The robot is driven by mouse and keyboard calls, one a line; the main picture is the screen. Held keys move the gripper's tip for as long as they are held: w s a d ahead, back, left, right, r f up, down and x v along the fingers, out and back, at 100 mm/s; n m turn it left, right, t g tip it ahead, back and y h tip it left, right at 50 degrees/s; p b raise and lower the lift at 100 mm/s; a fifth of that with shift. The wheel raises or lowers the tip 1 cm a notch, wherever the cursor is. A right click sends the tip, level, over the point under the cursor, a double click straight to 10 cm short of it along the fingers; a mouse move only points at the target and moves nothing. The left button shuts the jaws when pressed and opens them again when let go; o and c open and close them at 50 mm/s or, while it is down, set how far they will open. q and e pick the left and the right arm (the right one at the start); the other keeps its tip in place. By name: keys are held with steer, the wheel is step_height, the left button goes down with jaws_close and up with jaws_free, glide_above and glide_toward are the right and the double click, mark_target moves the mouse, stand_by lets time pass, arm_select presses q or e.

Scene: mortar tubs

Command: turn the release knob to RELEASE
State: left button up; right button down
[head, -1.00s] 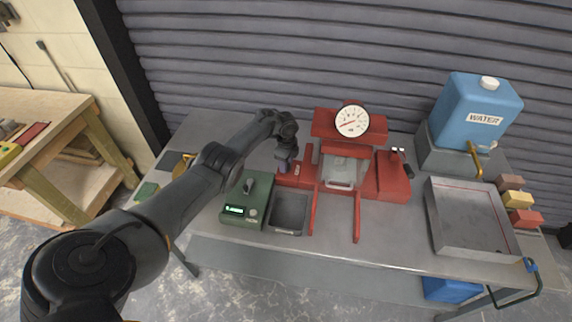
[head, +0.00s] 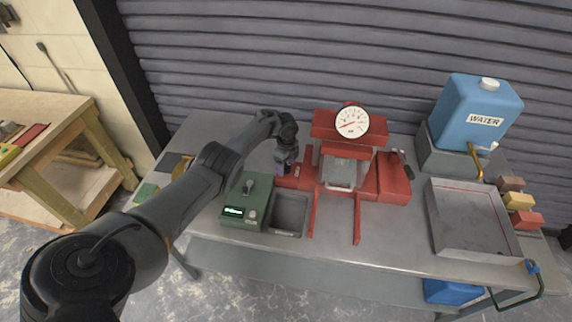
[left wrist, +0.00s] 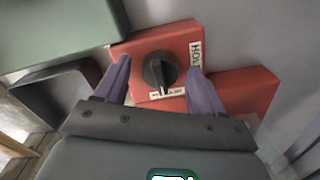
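The release knob (left wrist: 160,70) is a round black knob with a raised ridge on a red block (left wrist: 185,42) in the left wrist view. A HOLD label (left wrist: 195,62) is at its right. A second white label (left wrist: 167,93) lies below it, its small lettering blurred and partly covered. The ridge runs roughly up and down in the picture, its lower end toward that lower label. My left gripper (left wrist: 160,85) is open, its two fingers apart on either side of the knob. In the head view my left gripper (head: 284,168) hides the knob. My right gripper is out of view.
The red press (head: 350,130) with a round gauge (head: 352,122) stands right of my left gripper. A green box (head: 247,205) with a lit display and a dark tub (head: 290,213) are in front. A grey tray (head: 468,220) and blue water container (head: 478,110) are farther right.

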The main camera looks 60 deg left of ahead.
arm_select(q)
steer(key=shift+r, duration=0.1)
steer(key=shift+r+p, duration=0.35)
steer(key=shift+r, duration=0.25)
step_height(320, 180, up, 10)
steer(key=p, duration=0.3)
steer(key=shift+f, duration=0.25)
